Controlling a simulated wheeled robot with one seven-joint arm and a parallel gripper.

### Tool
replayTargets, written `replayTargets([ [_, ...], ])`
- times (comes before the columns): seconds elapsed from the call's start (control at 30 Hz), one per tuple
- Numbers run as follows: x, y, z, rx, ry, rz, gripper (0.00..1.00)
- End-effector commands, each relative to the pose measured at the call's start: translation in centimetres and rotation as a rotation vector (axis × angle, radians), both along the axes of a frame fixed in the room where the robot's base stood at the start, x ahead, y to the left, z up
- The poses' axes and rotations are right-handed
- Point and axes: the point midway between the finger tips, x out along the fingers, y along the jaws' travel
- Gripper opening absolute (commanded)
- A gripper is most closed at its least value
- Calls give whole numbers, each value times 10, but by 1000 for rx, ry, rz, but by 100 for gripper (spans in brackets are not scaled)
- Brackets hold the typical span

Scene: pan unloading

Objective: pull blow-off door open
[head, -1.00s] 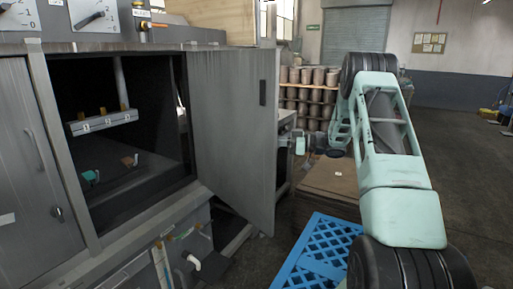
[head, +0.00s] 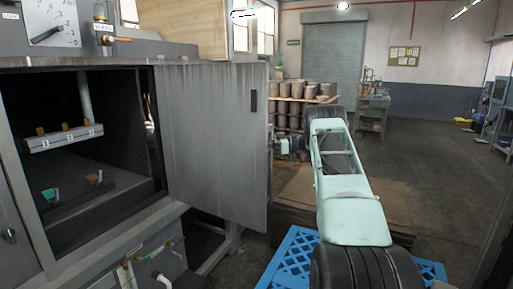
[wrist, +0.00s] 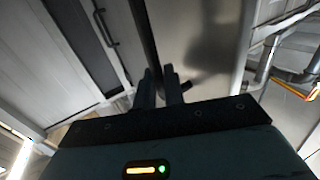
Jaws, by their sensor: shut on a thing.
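The grey blow-off door (head: 213,140) stands swung open at the right side of the dark cabinet opening (head: 95,125), its inner face towards the head camera. A small black slot shows near its right edge. My gripper (wrist: 159,72) reaches the door from its far side; in the head view the fingertips are hidden behind the door's right edge. In the wrist view the two dark fingers are close together and shut against a dark upright strip of the door (wrist: 144,35). I cannot tell whether this is a handle or the edge.
Inside the cabinet is a numbered metal bar (head: 63,137). A blue slatted pallet (head: 295,262) lies on the floor in front of me, with flat brown sheets (head: 300,200) behind it. Shelves of brown pots (head: 300,90) stand at the back. Open floor lies to the right.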

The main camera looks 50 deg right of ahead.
Motion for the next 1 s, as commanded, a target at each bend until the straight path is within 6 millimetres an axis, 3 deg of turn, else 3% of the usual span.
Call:
replayTargets([
  [0.5, 3, -1, 4, 0, -9, 8, 0],
  [0.53, 3, -1, 4, 0, -9, 8, 13],
  [0.6, 3, -1, 4, -1, -8, 8, 26],
  [1.0, -6, -9, 0, 0, -3, 4, 26],
])
